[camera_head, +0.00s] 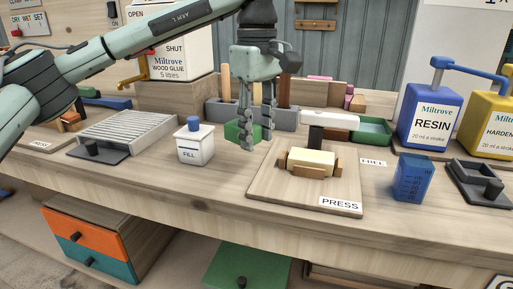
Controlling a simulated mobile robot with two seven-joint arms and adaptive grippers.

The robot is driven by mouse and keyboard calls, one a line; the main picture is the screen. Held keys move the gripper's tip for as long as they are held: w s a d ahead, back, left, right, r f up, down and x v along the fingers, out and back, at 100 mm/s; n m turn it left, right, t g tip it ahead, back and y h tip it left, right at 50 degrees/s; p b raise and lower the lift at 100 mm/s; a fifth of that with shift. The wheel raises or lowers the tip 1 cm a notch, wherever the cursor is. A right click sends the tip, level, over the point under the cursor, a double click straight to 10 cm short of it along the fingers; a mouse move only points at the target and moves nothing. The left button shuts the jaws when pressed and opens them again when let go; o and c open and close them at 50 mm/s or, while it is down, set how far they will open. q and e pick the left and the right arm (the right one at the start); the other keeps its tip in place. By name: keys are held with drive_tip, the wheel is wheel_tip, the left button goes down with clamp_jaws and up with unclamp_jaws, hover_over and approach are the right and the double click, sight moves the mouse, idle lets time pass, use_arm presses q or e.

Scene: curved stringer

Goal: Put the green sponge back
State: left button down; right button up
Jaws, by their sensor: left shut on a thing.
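The green sponge (233,131) is a green block at the middle of the bench, in the head view. My left gripper (258,140) points down from above, with its grey fingers closed on the sponge. The near finger hides part of the sponge. I cannot tell whether the sponge touches the bench. A green tray (371,131) lies to the right of it, behind the press board. My right gripper is not in view.
A grey rack (282,118) stands just behind the gripper. A white FILL bottle (194,142) is at its left, and the PRESS board (285,190) with a cream block is at its right front. A blue cup (412,177) and RESIN bottle (430,118) stand farther right.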

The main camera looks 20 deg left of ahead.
use_arm(q)
wheel_tip(320, 180, down, 4)
drive_tip(key=shift+r, duration=0.1)
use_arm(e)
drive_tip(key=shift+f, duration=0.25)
use_arm(q)
drive_tip(key=shift+f, duration=0.2)
drive_tip(key=shift+f, duration=0.15)
drive_tip(key=shift+f, duration=0.25)
drive_tip(key=shift+f+b, duration=0.15)
drive_tip(key=shift+b, duration=0.2)
drive_tip(key=c, duration=1)
unclamp_jaws()
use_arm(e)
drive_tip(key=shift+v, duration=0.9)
